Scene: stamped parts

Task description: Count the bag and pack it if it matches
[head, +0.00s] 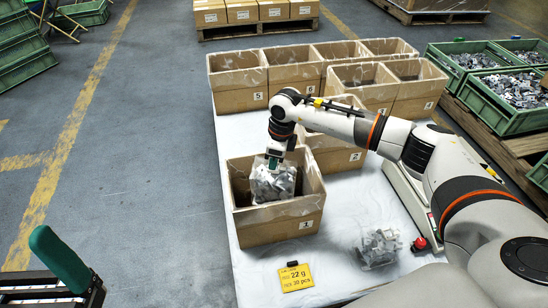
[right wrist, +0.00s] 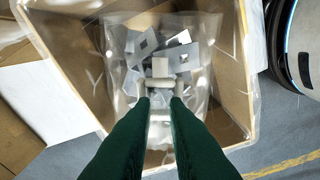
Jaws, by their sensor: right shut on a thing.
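My right gripper (head: 274,160) is shut on the top of a clear bag of grey metal parts (head: 272,184). The bag hangs in the mouth of the cardboard box labelled 1 (head: 283,227). In the right wrist view, the gripper (right wrist: 160,98) pinches the bag (right wrist: 188,50) inside the lined box walls; whether the bag touches the floor is hidden. A second clear bag of parts (head: 378,247) lies on the white table. A yellow card (head: 295,277) reading 22 g lies before box 1. One green finger of my left gripper (head: 58,260) shows lower left, with bare rail beside it.
Several lined, numbered boxes (head: 238,98) stand behind on the white table (head: 235,138). A pale scale-like unit (head: 405,192) and a red button (head: 419,243) are at the right, partly behind my arm. Green crates of parts (head: 508,118) stand farther right. Floor at left is open.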

